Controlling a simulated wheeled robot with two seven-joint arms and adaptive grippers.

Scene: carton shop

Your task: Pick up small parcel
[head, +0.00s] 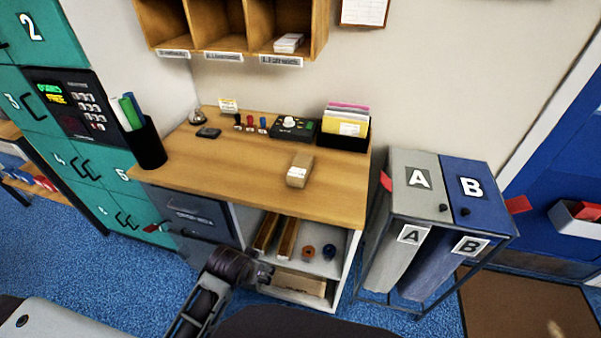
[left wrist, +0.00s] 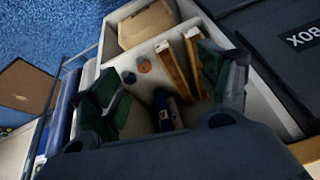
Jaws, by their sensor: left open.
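The small parcel (head: 299,171), a brown box with a pale label on its near end, lies on the wooden counter (head: 220,176) right of its middle. My left gripper (head: 264,273) is low in front of the counter, beside the open shelves below its top and well apart from the parcel. In the left wrist view its two fingers (left wrist: 162,78) are spread, with nothing held between them. Behind them the shelf interior shows. I cannot make out the counter parcel in that view. My right gripper is not in view.
The shelf holds long brown pieces (head: 287,239), two rolls and a cardboard box (head: 299,284). A card holder (head: 344,140) stands behind the parcel, a black pen cup (head: 147,150) at the counter's left. A framed A/B bin stand (head: 440,185) is to the right.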

